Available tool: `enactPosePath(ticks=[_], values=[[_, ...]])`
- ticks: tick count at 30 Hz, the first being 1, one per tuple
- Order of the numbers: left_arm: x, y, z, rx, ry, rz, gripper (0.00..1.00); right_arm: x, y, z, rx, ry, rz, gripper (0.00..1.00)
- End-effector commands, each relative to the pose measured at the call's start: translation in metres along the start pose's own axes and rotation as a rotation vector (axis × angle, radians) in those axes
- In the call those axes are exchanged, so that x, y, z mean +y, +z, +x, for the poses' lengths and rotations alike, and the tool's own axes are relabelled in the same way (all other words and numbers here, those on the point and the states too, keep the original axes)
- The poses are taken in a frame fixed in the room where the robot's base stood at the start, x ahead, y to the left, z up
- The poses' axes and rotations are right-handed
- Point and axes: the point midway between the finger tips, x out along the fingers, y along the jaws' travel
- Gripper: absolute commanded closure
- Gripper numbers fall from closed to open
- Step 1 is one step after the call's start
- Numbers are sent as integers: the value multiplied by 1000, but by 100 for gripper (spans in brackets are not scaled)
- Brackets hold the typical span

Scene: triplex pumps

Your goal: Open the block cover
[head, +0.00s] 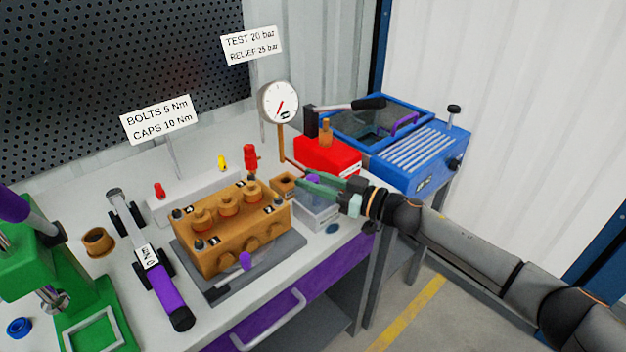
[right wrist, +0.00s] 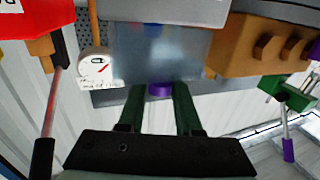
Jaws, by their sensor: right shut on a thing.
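A see-through box-like cover (head: 318,213) stands at the right end of the bench, beside the orange pump block (head: 232,228). It has a purple knob (head: 313,178) at its top. My right gripper (head: 315,184) reaches in from the right, and its green fingers are shut on this knob. In the right wrist view the knob (right wrist: 160,90) sits between the two fingers, with the clear cover (right wrist: 162,55) beyond it. I cannot tell whether the cover is lifted or what is inside. My left gripper is not in view.
A red hand pump (head: 330,155) and pressure gauge (head: 278,102) stand behind the gripper. A blue parts washer (head: 410,150) is at right. A torque wrench (head: 165,285) and green press (head: 85,320) are at left. A purple drawer (head: 290,310) is below the bench top.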

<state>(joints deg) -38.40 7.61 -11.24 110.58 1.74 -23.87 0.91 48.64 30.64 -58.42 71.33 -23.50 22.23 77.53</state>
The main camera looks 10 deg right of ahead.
Motion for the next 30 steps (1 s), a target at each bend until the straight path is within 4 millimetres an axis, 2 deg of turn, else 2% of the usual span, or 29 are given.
enactPosePath(ticks=[17,30], values=[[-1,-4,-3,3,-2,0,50,2,-2,-1,8,1,30,100],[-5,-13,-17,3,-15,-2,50,21,-15,-7,94,2,295,100]])
